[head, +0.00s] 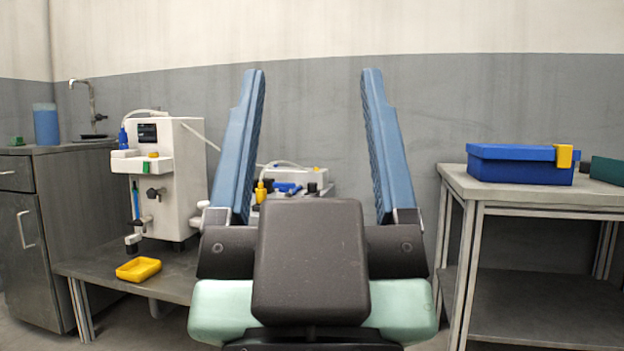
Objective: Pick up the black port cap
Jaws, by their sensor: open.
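My gripper (313,72) is in the middle of the head view, its two blue fingers wide apart and pointing away from me. Nothing is between the fingers. A white machine (180,160) with a small dark screen stands to the left of the gripper. Several small dark fittings show, and I cannot tell which is the black port cap. One is a black end piece (132,248) low on the machine's front left. Another is a dark knob (155,194) on its front. A small black piece (312,187) shows on a lower white unit (310,175) behind the gripper.
A yellow tray (139,269) sits on the low grey bench (90,268) before the machine. A grey cabinet with a sink (85,138) and blue container (46,124) is at left. A blue box (520,165) with yellow latch is on the right table (460,182).

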